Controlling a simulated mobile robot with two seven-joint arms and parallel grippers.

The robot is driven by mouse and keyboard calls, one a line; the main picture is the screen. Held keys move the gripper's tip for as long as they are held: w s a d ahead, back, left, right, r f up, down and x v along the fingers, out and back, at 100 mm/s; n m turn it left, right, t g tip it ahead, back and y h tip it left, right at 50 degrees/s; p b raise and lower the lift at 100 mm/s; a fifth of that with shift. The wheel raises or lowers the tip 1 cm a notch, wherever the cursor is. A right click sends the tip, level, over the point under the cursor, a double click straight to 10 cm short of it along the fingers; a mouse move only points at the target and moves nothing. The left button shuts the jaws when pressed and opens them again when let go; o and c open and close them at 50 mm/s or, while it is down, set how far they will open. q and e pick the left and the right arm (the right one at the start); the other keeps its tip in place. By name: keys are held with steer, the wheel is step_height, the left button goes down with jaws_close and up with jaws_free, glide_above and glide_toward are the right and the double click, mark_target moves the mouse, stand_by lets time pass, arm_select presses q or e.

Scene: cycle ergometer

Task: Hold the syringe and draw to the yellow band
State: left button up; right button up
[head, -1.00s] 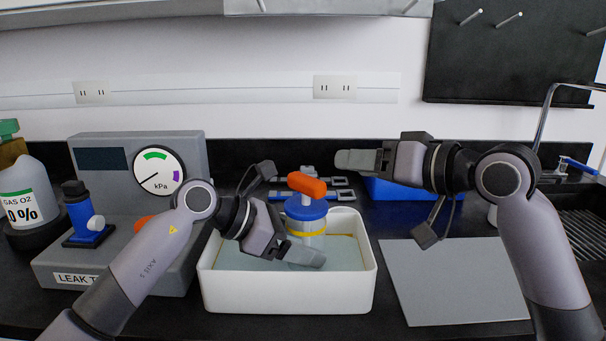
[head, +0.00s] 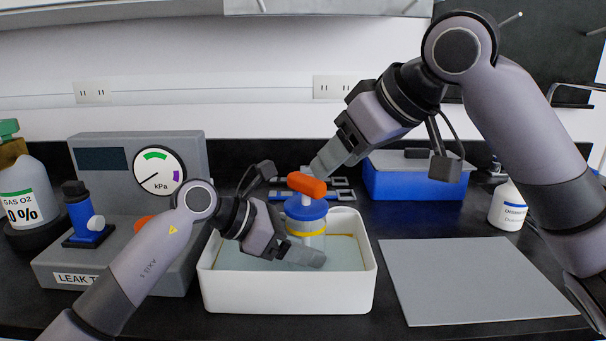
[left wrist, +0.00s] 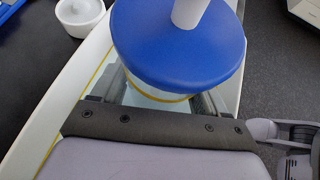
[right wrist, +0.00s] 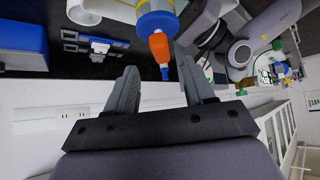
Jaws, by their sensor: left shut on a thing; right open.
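The syringe stands upright in a white tray (head: 285,292), with a blue collar (head: 305,209), a clear barrel and a yellow band (head: 306,234). Its orange handle (head: 307,185) sits on a short white rod just above the collar. My left gripper (head: 298,255) is shut on the barrel below the collar; the left wrist view shows the collar (left wrist: 180,45) over the fingers. My right gripper (head: 326,160) is open and empty, above and behind the handle. In the right wrist view the handle (right wrist: 160,47) lies beyond the open fingertips, apart from them. The barrel's lower part is partly hidden.
The leak tester (head: 110,240) with its kPa gauge (head: 159,171) stands left of the tray. A grey mat (head: 470,280) lies bare at right. A blue box (head: 412,182) and a white bottle (head: 508,207) stand behind it.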

mark_target(314, 180)
steer(key=x, duration=0.8)
steer(key=shift+w+a+f, duration=0.1)
steer(key=shift+w+a, duration=0.05)
steer(key=c, duration=0.8)
steer(key=shift+o, duration=0.2)
steer(key=shift+r, duration=4.4)
steer(key=o, duration=0.8)
steer(key=shift+f, duration=0.1)
